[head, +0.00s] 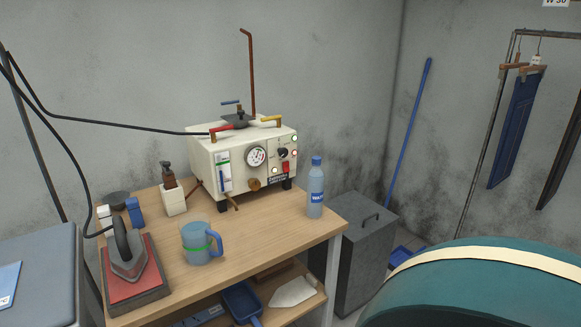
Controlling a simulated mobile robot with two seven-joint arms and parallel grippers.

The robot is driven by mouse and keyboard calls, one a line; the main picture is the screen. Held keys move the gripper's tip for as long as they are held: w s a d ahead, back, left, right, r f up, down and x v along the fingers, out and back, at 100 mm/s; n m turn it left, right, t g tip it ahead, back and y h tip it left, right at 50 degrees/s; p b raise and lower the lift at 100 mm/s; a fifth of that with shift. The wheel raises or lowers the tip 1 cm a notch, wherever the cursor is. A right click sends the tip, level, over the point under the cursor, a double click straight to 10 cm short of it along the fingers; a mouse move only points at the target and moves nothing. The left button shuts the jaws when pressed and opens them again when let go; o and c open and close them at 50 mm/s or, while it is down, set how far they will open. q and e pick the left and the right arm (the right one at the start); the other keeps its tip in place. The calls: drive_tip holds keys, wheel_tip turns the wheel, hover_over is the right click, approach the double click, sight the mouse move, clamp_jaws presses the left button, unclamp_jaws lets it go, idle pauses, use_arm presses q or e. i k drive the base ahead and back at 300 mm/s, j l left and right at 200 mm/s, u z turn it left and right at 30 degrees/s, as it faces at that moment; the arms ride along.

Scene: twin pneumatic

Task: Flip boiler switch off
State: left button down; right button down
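The boiler (215,160) is a cream box on short dark feet at the back of a wooden table. Its front has a round gauge (256,156), a dark knob (283,153) and a red switch (286,168) below the knob at the right. Small pale lights (295,138) show beside the knob and switch. The switch is too small to tell which way it is set. Nothing stands directly in front of it. Neither of my grippers is in the head view.
The wooden table (270,232) holds a water bottle (315,190) right of the boiler, a blue mug (197,245) in front, and an iron (127,250) on a red pad. A grey bin (352,250) stands right. A rounded teal shape (480,290) fills the lower right.

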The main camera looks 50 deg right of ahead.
sight(286, 165)
drive_tip(key=l+u, duration=0.15)
drive_tip(key=l, duration=0.95)
drive_tip(key=l+u, duration=0.15)
drive_tip(key=l, duration=1)
drive_tip(key=k+l, duration=0.1)
drive_tip(key=l, duration=1.95)
drive_tip(key=k, duration=0.05)
